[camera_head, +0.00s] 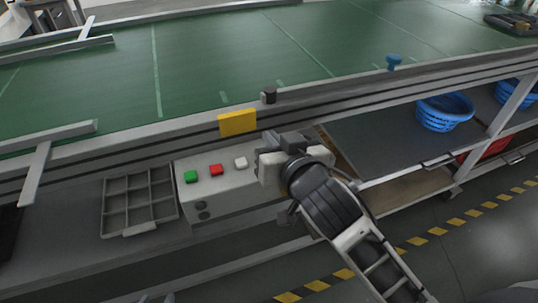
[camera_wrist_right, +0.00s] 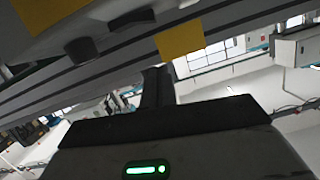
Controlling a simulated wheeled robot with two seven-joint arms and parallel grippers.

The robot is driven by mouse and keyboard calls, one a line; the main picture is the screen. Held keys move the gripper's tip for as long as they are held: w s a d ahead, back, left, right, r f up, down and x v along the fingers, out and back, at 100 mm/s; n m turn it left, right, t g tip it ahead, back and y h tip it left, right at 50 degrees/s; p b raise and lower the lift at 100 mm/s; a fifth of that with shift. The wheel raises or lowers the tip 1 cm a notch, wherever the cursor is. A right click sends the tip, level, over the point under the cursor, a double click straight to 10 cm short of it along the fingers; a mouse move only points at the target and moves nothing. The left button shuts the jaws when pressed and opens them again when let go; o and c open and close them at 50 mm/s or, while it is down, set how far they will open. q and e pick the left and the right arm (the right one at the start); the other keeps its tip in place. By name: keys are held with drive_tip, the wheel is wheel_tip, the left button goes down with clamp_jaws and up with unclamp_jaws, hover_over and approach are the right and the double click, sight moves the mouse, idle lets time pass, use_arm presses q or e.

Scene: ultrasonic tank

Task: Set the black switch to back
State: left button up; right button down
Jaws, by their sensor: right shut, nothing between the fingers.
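The light grey control box (camera_head: 235,200) under the conveyor has a green button (camera_head: 191,177), a red button (camera_head: 215,170) and a white button (camera_head: 240,163) on top. I cannot clearly pick out the black switch; my right gripper covers the box's right end. My right gripper (camera_head: 283,140) is shut and empty at that end, just below the conveyor rail. In the right wrist view its closed fingers (camera_wrist_right: 157,88) point toward the rail, with dark shapes (camera_wrist_right: 85,50) on a pale surface at upper left. Contact cannot be told. My left gripper is not in view.
The green conveyor (camera_head: 200,60) runs above, with a yellow plate (camera_head: 237,122) and a small dark knob (camera_head: 268,95) on its rail. A grey divided tray (camera_head: 140,200) lies left of the box. Blue baskets (camera_head: 445,112) sit on the right shelf.

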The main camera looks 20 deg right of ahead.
drive_tip(key=f, duration=0.4)
drive_tip(key=shift+w+a+b, duration=0.25)
drive_tip(key=shift+a+b, duration=0.05)
drive_tip(key=shift+b, duration=0.1)
drive_tip(key=shift+f, duration=0.1)
drive_tip(key=shift+a+f+n, duration=0.15)
drive_tip(key=shift+f+n, duration=0.2)
drive_tip(key=shift+n, duration=0.05)
drive_tip(key=shift+s, duration=0.1)
